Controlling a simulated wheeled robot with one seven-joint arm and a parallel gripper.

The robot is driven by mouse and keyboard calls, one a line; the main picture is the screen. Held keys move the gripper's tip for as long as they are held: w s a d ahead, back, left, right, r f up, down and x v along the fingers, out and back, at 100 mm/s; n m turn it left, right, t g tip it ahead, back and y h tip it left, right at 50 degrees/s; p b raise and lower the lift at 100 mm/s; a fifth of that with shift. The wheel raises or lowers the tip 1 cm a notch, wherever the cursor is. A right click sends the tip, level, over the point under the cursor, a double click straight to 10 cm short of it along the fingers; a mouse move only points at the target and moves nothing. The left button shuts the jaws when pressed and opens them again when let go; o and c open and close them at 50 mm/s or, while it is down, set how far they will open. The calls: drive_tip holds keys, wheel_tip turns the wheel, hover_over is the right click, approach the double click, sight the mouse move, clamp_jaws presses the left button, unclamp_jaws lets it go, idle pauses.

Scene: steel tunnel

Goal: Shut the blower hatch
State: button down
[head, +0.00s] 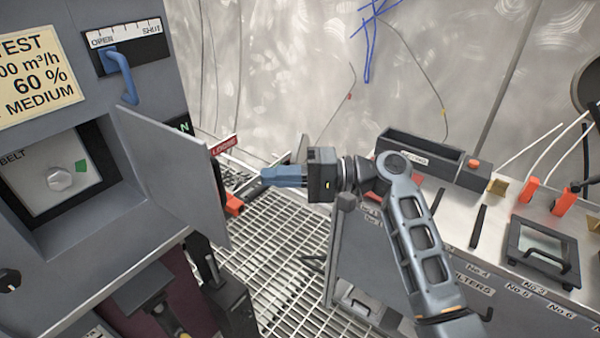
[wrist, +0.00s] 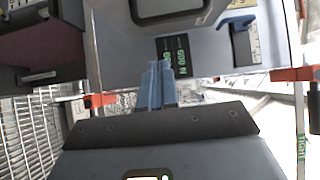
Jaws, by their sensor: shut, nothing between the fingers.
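The blower hatch (head: 172,170) is a flat grey door on the grey blower cabinet at the left of the head view. It stands open, swung outward from the right side of a square opening (head: 100,150). A dial plate marked BELT (head: 50,178) shows inside the opening. My gripper (head: 264,177) has blue fingers that are shut and empty. It is to the right of the hatch's free edge, apart from it in the picture, pointing left. In the wrist view, the shut fingers (wrist: 156,84) point toward the grey cabinet front with a green-lettered display (wrist: 172,55). I cannot make out the hatch for certain there.
A blue lever (head: 122,75) sits at the OPEN end of its scale above the hatch. A red LOOSE tag (head: 223,146) shows behind the hatch. A steel bench (head: 500,232) with a dark tray (head: 430,160) stands at the right. Grating floor (head: 285,250) lies between.

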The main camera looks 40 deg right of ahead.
drive_tip(key=a+p, duration=0.1)
drive_tip(key=a, duration=0.5)
drive_tip(key=shift+w, duration=0.45)
